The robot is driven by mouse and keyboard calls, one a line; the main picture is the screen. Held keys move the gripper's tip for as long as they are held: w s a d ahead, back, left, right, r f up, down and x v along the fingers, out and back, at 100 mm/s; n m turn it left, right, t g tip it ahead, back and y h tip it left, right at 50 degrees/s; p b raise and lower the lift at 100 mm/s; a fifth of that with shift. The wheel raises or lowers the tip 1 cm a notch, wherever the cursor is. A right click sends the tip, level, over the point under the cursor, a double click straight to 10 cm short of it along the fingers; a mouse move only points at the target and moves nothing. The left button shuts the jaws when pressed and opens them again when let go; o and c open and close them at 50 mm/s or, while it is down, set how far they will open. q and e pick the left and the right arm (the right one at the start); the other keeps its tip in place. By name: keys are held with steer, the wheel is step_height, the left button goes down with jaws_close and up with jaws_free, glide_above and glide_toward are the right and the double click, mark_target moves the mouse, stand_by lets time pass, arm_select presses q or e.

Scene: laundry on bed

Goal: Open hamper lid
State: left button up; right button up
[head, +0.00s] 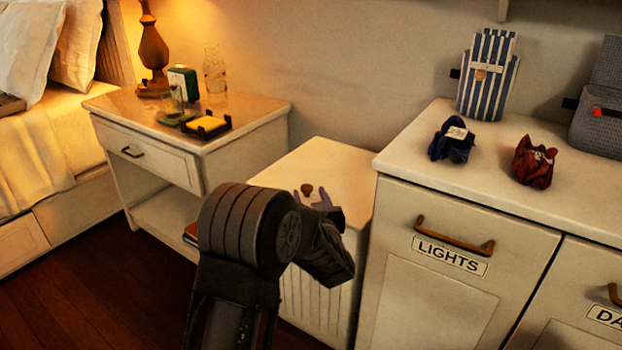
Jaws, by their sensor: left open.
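The white hamper (345,270) stands between the nightstand and the cabinet. Its flat lid (338,162) is closed, with a small round brown knob (307,188) on top. My left arm reaches in from below. My left gripper (312,198) is open, and its fingertips are close to the knob, one on each side of it in the picture. I cannot tell whether they touch it. My arm hides much of the hamper's front and the lid's near left part. My right gripper is not in view.
The nightstand (165,158) on the left holds a lamp (152,50) and small items. The cabinet (400,160) on the right has a "LIGHTS" front and carries a striped bag (486,80), a blue bundle (452,143) and a red bundle (533,163). Both stand close to the hamper.

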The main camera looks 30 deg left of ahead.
mark_target(304, 181)
arm_select(q)
steer(key=shift+s, duration=0.1)
steer(key=shift+a, duration=0.1)
steer(key=b+x, duration=0.2)
steer(key=x, duration=0.4)
steer(key=shift+w+a+f, duration=0.15)
steer(key=shift+w+a, duration=0.05)
steer(key=shift+w, duration=0.1)
steer(key=shift+w+a, duration=0.35)
steer(key=shift+w, duration=0.05)
jaws_close()
stand_by(1.0)
